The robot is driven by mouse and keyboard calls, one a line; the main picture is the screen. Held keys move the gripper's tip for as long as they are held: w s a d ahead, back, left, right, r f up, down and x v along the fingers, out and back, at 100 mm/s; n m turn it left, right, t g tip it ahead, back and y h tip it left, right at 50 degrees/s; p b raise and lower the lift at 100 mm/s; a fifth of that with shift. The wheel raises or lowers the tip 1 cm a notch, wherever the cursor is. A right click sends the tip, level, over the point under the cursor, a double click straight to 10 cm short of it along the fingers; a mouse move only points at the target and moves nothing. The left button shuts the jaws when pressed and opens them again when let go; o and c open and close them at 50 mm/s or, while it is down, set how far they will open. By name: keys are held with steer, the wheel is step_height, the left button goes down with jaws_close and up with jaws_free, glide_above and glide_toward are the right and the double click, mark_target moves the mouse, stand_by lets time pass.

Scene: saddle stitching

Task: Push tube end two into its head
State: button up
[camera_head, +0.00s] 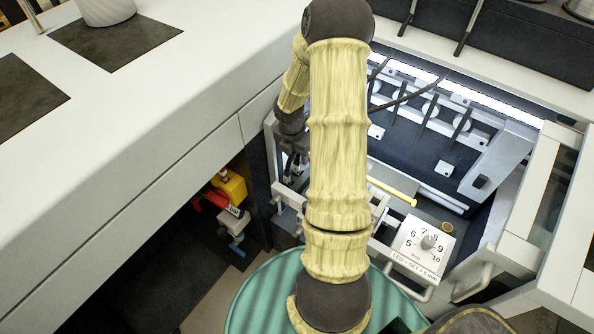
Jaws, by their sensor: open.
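My arm crosses the middle of the view, and its wrist comes down behind it on the left. My gripper (291,166) is small and dark at the left end of the machine bay, partly hidden by my arm. Its jaws are open, and I cannot make out anything between them. A thin black tube (408,97) curves across the back of the bay, and its left part goes behind my arm. I cannot tell which tube end is number two. Several pale round parts and dark upright bars (430,112) stand in a row there; which is the head is unclear.
A white dial plate (424,244) numbered 5 to 10 is at the bay's front, beside a yellow rod (393,190). A white counter (120,130) fills the left. Yellow and red parts (231,187) sit in the recess below it. Metal frame rails border the bay.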

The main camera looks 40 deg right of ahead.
mark_target(297, 162)
steer(key=f, duration=0.5)
steer(key=shift+w+d+f, duration=0.15)
steer(key=shift+d, duration=0.1)
stand_by(0.3)
jaws_close()
